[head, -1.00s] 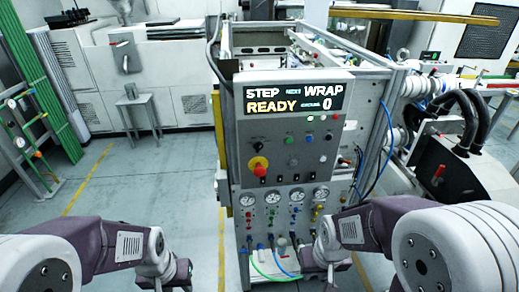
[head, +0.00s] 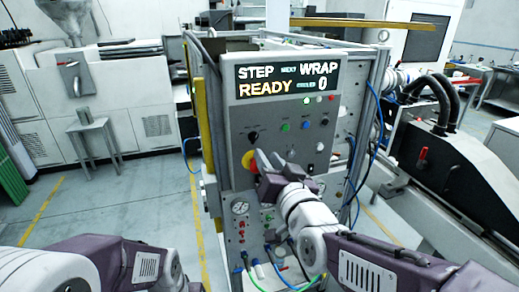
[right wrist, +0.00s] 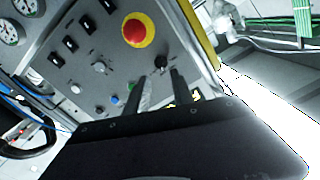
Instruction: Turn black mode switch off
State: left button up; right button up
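The black mode switch (head: 253,136) is a small black knob on the front of the grey control panel, just above the red emergency button (head: 250,158) on its yellow ring. In the right wrist view the black switch (right wrist: 161,62) lies just beyond the fingertips, roughly in line with the gap between them. My right gripper (right wrist: 163,77) is open, its two dark fingers apart with nothing held. In the head view my right gripper (head: 260,165) is in front of the panel, by the red button. Contact with the panel cannot be told. My left gripper is out of view; only its arm shows at lower left.
The panel display (head: 290,80) reads STEP, NEXT WRAP, READY, 0. Coloured buttons (head: 285,127) sit right of the switch. Gauges (head: 240,208) and hoses are below. A small grey stand (head: 92,140) is at left.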

aim_at(254, 141)
jog(key=p+x, duration=0.1)
jog(key=x, duration=0.7)
jog(key=shift+w+a, duration=0.15)
jog(key=shift+a, duration=0.1)
jog(key=shift+f, duration=0.1)
grip_shut()
